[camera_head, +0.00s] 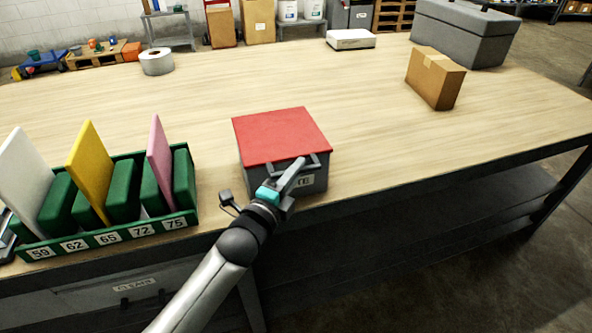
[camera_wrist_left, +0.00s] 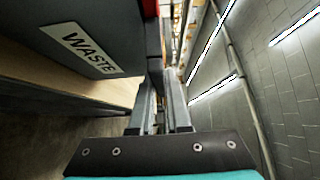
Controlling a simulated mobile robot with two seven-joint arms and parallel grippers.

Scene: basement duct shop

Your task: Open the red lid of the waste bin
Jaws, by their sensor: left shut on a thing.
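The waste bin (camera_head: 257,179) is a grey box with a red lid (camera_head: 282,134) lying flat and closed on top. A grey bar handle (camera_head: 317,164) runs along the lid's front edge. My left gripper (camera_head: 299,166) is at this handle, in front of the bin, and is shut on it. In the left wrist view the gripper fingers (camera_wrist_left: 160,95) reach up beside the dark bin wall with its WASTE label (camera_wrist_left: 92,52). The grip itself is partly hidden there. A thin strip of the red lid (camera_wrist_left: 150,8) shows at the top. My right gripper is not in view.
The bin stands near the front edge of a wooden table (camera_head: 200,105). A green rack (camera_head: 112,234) with upright coloured panels is to its left. A cardboard box (camera_head: 436,80), a tape roll (camera_head: 156,62) and a grey case (camera_head: 462,35) stand farther back. The table behind the bin is clear.

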